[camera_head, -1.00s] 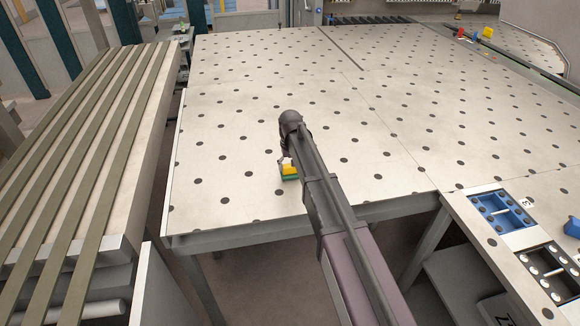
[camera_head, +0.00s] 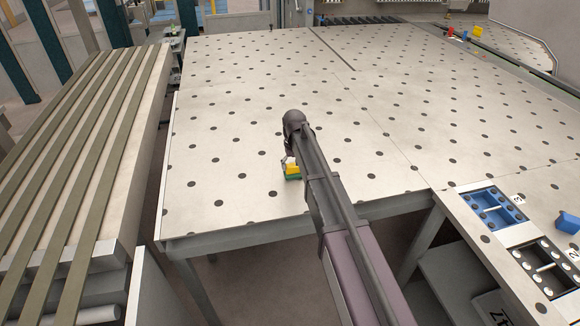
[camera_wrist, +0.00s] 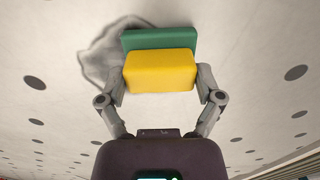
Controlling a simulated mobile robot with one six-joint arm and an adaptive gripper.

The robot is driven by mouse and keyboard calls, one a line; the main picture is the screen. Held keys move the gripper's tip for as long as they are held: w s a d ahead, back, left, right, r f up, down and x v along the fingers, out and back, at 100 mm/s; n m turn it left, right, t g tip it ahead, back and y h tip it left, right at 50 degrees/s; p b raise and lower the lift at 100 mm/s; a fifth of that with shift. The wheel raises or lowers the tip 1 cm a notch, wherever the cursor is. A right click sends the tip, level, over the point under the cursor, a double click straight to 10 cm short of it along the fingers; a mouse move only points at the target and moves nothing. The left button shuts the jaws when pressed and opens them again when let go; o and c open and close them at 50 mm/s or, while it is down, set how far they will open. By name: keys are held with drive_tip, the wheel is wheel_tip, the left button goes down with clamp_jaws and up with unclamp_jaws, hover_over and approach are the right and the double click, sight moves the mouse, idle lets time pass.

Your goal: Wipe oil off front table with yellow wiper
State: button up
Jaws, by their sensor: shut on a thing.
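The yellow wiper (camera_wrist: 160,72) has a yellow block and a green pad. My gripper (camera_wrist: 160,82) is shut on the yellow block from both sides. In the head view the wiper (camera_head: 292,169) is at or just above the front table (camera_head: 235,150), near its front edge; my arm hides part of it. A dark grey oil patch (camera_wrist: 97,56) shows in the wrist view on the table, beside and partly behind the green pad. I cannot tell whether the pad touches the surface. In the head view my arm hides the patch.
A slatted rack (camera_head: 75,160) stands left of the table across a narrow gap. At the lower right a side bench (camera_head: 475,245) holds a blue tray (camera_head: 494,209) and a dark tray (camera_head: 546,268). Small red and yellow items (camera_head: 476,32) lie at the far right. The perforated tabletop is otherwise clear.

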drive_tip(key=shift+d, duration=0.1)
idle(0.3)
drive_tip(key=shift+w+d+f, duration=0.1)
drive_tip(key=shift+w+d, duration=0.15)
drive_tip(key=shift+d, duration=0.55)
drive_tip(key=shift+w+d, duration=0.25)
drive_tip(key=shift+d, duration=0.55)
drive_tip(key=shift+d, duration=0.1)
drive_tip(key=shift+w+d, duration=0.3)
drive_tip(key=shift+d, duration=0.55)
drive_tip(key=shift+w+d, duration=0.25)
drive_tip(key=shift+d, duration=0.6)
drive_tip(key=shift+d, duration=0.15)
drive_tip(key=shift+w+d, duration=0.25)
drive_tip(key=shift+d, duration=0.55)
drive_tip(key=shift+w+d, duration=0.2)
drive_tip(key=shift+d, duration=0.55)
